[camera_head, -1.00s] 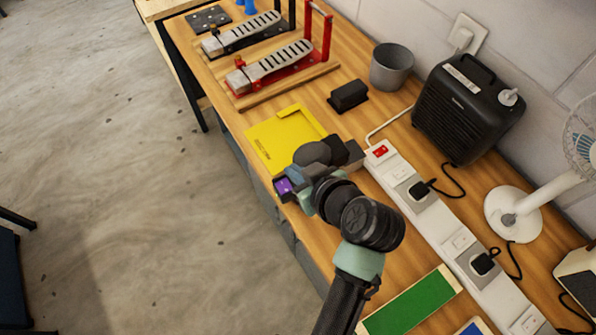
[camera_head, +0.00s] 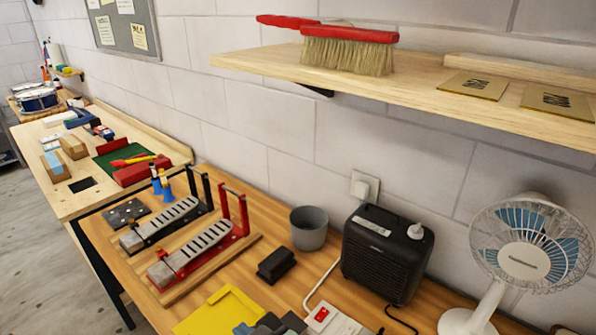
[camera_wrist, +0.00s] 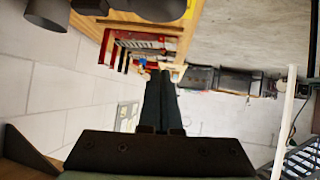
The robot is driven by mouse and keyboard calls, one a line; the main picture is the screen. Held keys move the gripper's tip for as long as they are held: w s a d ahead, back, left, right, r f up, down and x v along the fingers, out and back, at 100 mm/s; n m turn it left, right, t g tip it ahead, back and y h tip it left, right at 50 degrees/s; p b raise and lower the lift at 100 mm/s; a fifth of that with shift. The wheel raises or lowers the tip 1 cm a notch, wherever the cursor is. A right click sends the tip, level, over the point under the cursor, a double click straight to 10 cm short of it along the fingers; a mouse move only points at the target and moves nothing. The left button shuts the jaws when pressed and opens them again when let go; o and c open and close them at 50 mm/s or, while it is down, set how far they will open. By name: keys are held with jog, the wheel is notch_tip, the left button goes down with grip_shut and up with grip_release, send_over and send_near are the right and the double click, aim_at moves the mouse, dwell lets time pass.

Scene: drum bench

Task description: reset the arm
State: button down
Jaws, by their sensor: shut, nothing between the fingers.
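My gripper (camera_wrist: 163,76) shows in the wrist view, its two dark fingers together and nothing between them. It points out over the room with no object touching its tips. In the head view only a small dark and grey-blue part of my arm shows at the bottom edge, beside the yellow folder (camera_head: 222,308). The rest of the arm is out of that picture.
The bench holds a red drum pedal (camera_head: 205,254), a black drum pedal (camera_head: 165,220), a grey cup (camera_head: 309,229), a black heater (camera_head: 383,255) and a white fan (camera_head: 528,252). A wall shelf (camera_head: 440,86) with a red brush (camera_head: 350,45) juts out above.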

jog(key=w+d+r+m+t+h, duration=0.25)
jog(key=r+t, duration=0.25)
jog(key=r, duration=0.8)
jog(key=w+d+r+m+t+h, duration=0.1)
jog(key=w+d+r+m+t, duration=0.2)
jog(key=r, duration=0.9)
jog(key=s+d+r+m+t+h, duration=0.2)
jog(key=s+r+t, duration=0.3)
jog(key=r, duration=0.7)
jog(key=s+d+r+m+t+h, duration=0.1)
jog(key=s+r+t, duration=0.4)
jog(key=r, duration=0.7)
jog(key=s+d+h, duration=0.1)
jog(key=s, duration=0.1)
jog(key=shift+s+r+m+t+b, duration=0.2)
jog(key=shift+s+m+t+b, duration=0.1)
jog(key=shift+s+m+b, duration=0.05)
jog(key=shift+d, duration=0.1)
